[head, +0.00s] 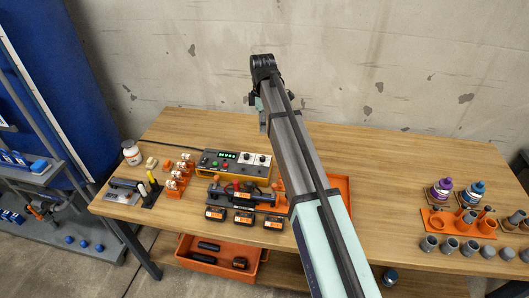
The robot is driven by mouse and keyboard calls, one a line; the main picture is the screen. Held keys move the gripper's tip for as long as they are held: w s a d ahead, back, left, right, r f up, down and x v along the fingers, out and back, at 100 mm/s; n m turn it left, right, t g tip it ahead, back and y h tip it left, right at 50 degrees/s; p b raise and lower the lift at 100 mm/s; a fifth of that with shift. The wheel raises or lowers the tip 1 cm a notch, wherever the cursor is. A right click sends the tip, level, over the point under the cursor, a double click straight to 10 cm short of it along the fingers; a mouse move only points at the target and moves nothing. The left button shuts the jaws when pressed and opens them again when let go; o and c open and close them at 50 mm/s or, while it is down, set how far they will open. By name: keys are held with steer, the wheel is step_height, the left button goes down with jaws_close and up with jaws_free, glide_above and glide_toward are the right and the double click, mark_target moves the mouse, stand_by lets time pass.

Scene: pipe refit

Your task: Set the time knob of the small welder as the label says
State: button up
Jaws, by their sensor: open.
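The small welder (232,172) is a low yellow and grey box on the wooden table, left of the middle in the head view. Its front panel has a lit green display, several coloured buttons and two pale knob panels (255,159) at its right end. The knob settings and any label text are too small to read. My arm crosses the middle of the view, and its upper bend is above the table's back edge.
Orange clamps (178,178) and a white jar (131,152) stand left of the welder. Grey pipe fittings (450,245) and two bottles (441,188) are at right. The table's back middle is clear.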

mark_target(263, 157)
step_height(263, 157, down, 16)
steer(key=p, duration=0.4)
steer(key=shift+f, duration=0.1)
jaws_close()
